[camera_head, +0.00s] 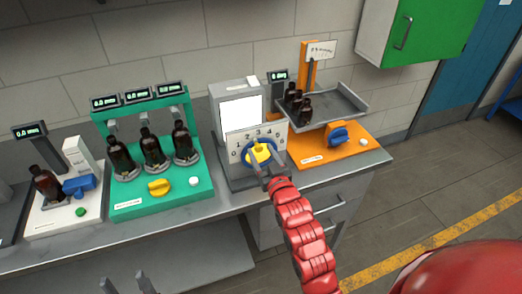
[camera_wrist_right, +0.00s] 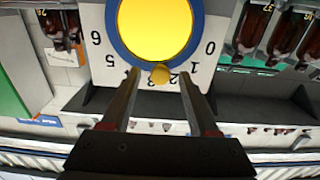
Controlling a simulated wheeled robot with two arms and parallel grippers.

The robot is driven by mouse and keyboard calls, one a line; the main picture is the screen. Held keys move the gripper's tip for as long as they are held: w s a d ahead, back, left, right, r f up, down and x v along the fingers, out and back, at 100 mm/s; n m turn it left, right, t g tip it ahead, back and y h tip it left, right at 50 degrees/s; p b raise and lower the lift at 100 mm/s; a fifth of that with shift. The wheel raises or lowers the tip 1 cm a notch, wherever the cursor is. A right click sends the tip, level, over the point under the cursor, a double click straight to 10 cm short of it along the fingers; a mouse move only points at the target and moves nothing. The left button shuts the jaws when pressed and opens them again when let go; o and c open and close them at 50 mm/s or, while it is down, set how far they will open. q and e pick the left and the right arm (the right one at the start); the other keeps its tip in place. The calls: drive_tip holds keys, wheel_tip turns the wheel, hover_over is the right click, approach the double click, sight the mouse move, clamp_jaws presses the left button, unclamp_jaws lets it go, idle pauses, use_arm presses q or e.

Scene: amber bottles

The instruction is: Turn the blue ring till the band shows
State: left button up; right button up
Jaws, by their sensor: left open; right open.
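The blue ring (camera_head: 247,158) surrounds a yellow centre (camera_head: 260,152) on a white numbered plate (camera_head: 236,141) at the grey station. In the right wrist view the ring (camera_wrist_right: 198,38) circles a large yellow disc (camera_wrist_right: 158,25), with a small yellow knob (camera_wrist_right: 160,74) at its lower edge. My right gripper (camera_head: 266,164) is open in front of the dial; its fingers (camera_wrist_right: 160,86) stand either side of the small knob. I cannot tell whether they touch anything. No band can be made out. My left gripper (camera_head: 124,280) is open and empty at the bottom edge, away from the bench.
A green station (camera_head: 130,207) with several amber bottles stands left of the dial. A white station (camera_head: 50,220) with one bottle is further left. An orange station (camera_head: 345,152) with a grey tray (camera_head: 345,103) of bottles is to the right. A white panel (camera_head: 240,108) stands behind the dial.

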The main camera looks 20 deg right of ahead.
drive_tip(key=shift+w+f, duration=0.15)
drive_tip(key=shift+w, duration=0.3)
drive_tip(key=shift+c, duration=0.2)
clamp_jaws()
drive_tip(key=n+b, duration=0.1)
drive_tip(key=b, duration=0.1)
drive_tip(key=a+n+b, duration=0.1)
drive_tip(key=b, duration=0.1)
drive_tip(key=shift+a+f, duration=0.1)
drive_tip(key=shift+f, duration=0.25)
drive_tip(key=shift+s+r, duration=0.1)
drive_tip(key=shift+r, duration=0.05)
drive_tip(key=shift+o, duration=0.2)
unclamp_jaws()
